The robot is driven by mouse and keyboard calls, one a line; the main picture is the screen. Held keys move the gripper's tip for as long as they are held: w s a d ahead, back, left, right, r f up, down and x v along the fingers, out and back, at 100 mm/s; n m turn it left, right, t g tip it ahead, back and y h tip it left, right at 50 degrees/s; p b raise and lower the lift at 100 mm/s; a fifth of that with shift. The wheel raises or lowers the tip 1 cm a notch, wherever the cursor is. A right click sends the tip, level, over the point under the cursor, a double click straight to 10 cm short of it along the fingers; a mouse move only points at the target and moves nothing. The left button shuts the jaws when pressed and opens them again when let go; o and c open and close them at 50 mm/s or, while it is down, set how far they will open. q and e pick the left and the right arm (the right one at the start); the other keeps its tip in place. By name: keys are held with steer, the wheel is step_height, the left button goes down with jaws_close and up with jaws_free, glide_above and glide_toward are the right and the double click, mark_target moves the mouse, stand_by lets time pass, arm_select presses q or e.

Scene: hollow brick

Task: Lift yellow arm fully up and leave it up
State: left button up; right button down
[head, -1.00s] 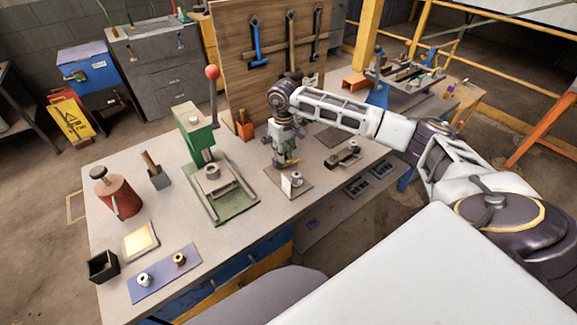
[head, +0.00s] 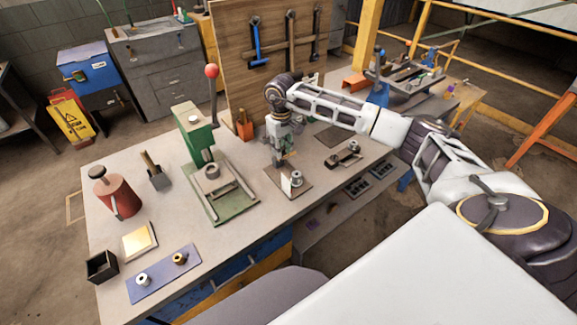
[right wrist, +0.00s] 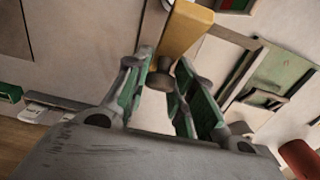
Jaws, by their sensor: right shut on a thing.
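The yellow arm (right wrist: 188,30) shows in the right wrist view as a flat yellow bar, with a dark round knob at its near end. My right gripper (right wrist: 163,76) has its green-padded fingers around this end and is shut on the yellow arm. In the head view my right gripper (head: 279,160) points down over a small brown base plate (head: 296,193). A white upright plate (head: 287,187) and a metal cylinder (head: 297,178) stand on that base. The gripper mostly hides the yellow arm there, so its angle is hard to tell. My left gripper is not in view.
A green press (head: 194,140) with a red-knobbed lever stands left of my right gripper. A wooden tool board (head: 240,60) rises behind. A small dark fixture (head: 343,157) lies to the right. A red can (head: 118,196) and blue mat (head: 163,272) are far left.

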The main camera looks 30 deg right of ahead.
steer(key=shift+w+a+r, duration=0.1)
steer(key=shift+w, duration=0.65)
steer(key=shift+w+b, duration=0.5)
steer(key=shift+w, duration=0.15)
steer(key=c, duration=1)
jaws_free()
steer(key=shift+r, duration=0.1)
